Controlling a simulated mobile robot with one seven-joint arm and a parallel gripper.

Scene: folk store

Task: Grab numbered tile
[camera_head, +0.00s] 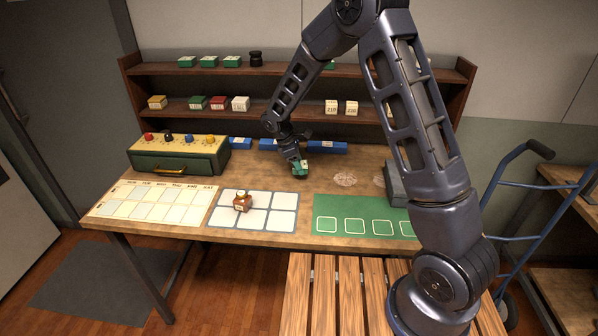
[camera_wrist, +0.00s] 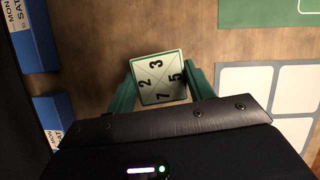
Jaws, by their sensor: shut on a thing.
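A numbered tile (camera_wrist: 158,79) shows close up in the wrist view, with a pale green top crossed by diagonal lines and the figures 2, 3, 5 and 7. My gripper (camera_wrist: 160,88) is shut on it, with a green finger on either side. In the head view my gripper (camera_head: 300,165) is over the middle of the table, and the green and white tile (camera_head: 301,168) shows at its tip. I cannot tell whether the tile touches the table.
A blue-white grid mat (camera_head: 256,219) holds a small brown item (camera_head: 242,203). A green mat (camera_head: 350,205) lies to the right, a calendar sheet (camera_head: 150,203) to the left. A drawer box (camera_head: 180,158) stands at the back left. Shelves (camera_head: 270,105) and blue boxes (camera_head: 327,147) stand behind.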

